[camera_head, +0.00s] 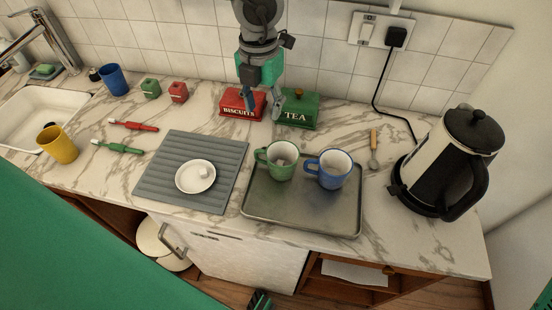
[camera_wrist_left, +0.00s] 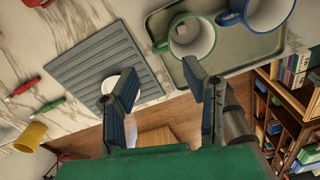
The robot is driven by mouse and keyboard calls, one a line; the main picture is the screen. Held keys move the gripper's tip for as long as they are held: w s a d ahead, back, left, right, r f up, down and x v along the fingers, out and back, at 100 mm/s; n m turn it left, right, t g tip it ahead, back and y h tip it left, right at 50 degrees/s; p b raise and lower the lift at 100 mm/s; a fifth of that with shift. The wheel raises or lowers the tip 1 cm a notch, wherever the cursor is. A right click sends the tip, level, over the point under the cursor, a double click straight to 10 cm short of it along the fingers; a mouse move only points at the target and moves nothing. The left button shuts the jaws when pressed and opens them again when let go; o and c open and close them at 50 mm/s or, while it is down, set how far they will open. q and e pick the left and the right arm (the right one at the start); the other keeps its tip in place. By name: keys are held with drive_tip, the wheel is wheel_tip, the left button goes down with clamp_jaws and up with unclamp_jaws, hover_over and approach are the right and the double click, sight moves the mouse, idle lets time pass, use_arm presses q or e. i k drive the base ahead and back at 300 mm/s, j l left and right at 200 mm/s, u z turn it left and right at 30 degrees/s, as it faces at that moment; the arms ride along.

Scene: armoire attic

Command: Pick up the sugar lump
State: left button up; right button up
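A white saucer (camera_head: 187,186) lies on the grey ribbed mat (camera_head: 225,152), with a small white lump (camera_head: 204,172) on it, probably the sugar lump. In the left wrist view the saucer is partly hidden behind a finger. A small pale thing (camera_wrist_left: 181,38) shows inside the green mug (camera_wrist_left: 196,50); I cannot tell what it is. My left gripper (camera_head: 265,104) is open and empty, above the counter in front of the red and green tins. Its spread fingers show in the left wrist view (camera_wrist_left: 163,80). A dark and green shape at the head view's bottom edge may be my right gripper.
The green mug (camera_head: 280,172) and blue mug (camera_head: 333,180) stand on a metal tray (camera_head: 290,208). A red tin (camera_head: 240,104) and green tin (camera_head: 297,108) stand by the wall. A kettle (camera_head: 440,170) stands right; a yellow cup (camera_head: 60,145) and toothbrushes lie left.

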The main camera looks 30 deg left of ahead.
sight(202, 172)
drive_tip(key=k, duration=1)
